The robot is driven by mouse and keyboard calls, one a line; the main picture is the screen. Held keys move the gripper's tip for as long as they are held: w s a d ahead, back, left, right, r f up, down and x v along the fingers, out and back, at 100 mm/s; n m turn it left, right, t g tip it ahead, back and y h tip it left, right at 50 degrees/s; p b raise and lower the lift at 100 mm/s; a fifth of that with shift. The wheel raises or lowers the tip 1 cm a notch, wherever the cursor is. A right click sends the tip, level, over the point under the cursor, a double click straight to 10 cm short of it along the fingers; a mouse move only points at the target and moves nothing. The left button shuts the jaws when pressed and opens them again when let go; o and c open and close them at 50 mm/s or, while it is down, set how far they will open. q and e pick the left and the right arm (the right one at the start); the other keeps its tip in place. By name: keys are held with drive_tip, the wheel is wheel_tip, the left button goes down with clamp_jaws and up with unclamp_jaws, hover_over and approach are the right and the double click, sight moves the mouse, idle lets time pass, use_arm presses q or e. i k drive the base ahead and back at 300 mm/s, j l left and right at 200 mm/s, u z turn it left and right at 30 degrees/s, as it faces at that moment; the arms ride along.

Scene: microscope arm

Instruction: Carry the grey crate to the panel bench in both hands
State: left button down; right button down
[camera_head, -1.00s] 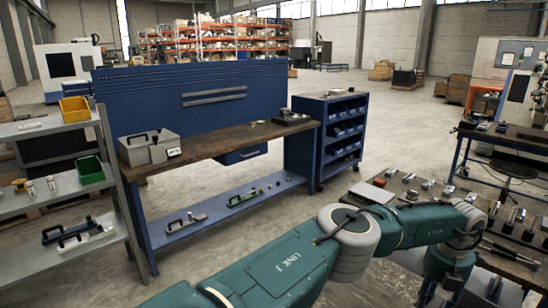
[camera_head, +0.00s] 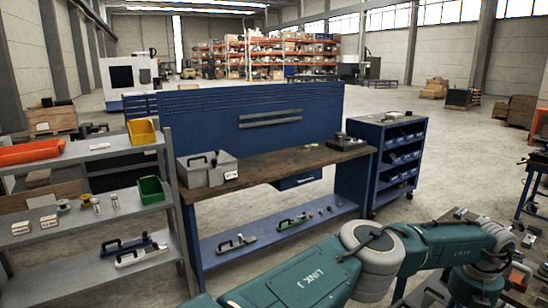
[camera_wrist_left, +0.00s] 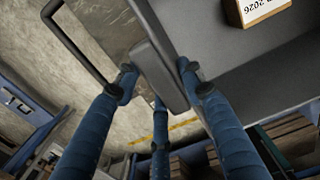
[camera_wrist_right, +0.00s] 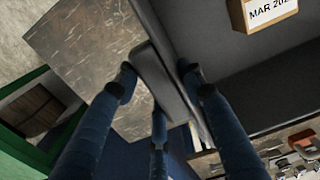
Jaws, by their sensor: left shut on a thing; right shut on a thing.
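My left gripper (camera_wrist_left: 157,75) in the left wrist view is shut on the rim or grip of a dark grey crate (camera_wrist_left: 235,80). My right gripper (camera_wrist_right: 156,76) in the right wrist view is shut on a similar edge of the grey crate (camera_wrist_right: 235,82). A small box with a printed label (camera_wrist_left: 255,12) shows in the crate; it also shows in the right wrist view (camera_wrist_right: 262,12). The crate and both grippers are outside the head view. The panel bench (camera_head: 290,161), with a brown top and blue back panel (camera_head: 235,120), stands ahead in the head view.
A grey case with a black handle (camera_head: 206,170) stands on the bench's left end; the top's middle looks clear. Grey shelving (camera_head: 90,222) with a green bin (camera_head: 152,192) stands left of the bench, a blue cabinet (camera_head: 388,160) right. Open floor (camera_head: 440,170) lies further right.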

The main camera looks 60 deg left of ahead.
sight(290, 160)
drive_tip(key=j+u, duration=0.2)
drive_tip(key=j, duration=0.65)
drive_tip(key=i+j+u, duration=0.2)
drive_tip(key=j, duration=0.6)
drive_tip(key=i+j+u, duration=0.1)
drive_tip(key=j, duration=0.25)
drive_tip(key=i+j+u, duration=0.15)
drive_tip(key=j, duration=0.25)
drive_tip(key=i+j+u, duration=0.1)
drive_tip(key=j, duration=0.25)
drive_tip(key=i+j+u, duration=0.15)
drive_tip(key=i+u, duration=0.2)
drive_tip(key=i, duration=0.4)
drive_tip(key=i+l+u, duration=0.2)
drive_tip(key=i, duration=0.35)
drive_tip(key=i+l+u, duration=0.2)
drive_tip(key=i, duration=0.4)
drive_tip(key=i+j, duration=0.1)
drive_tip(key=i, duration=1.75)
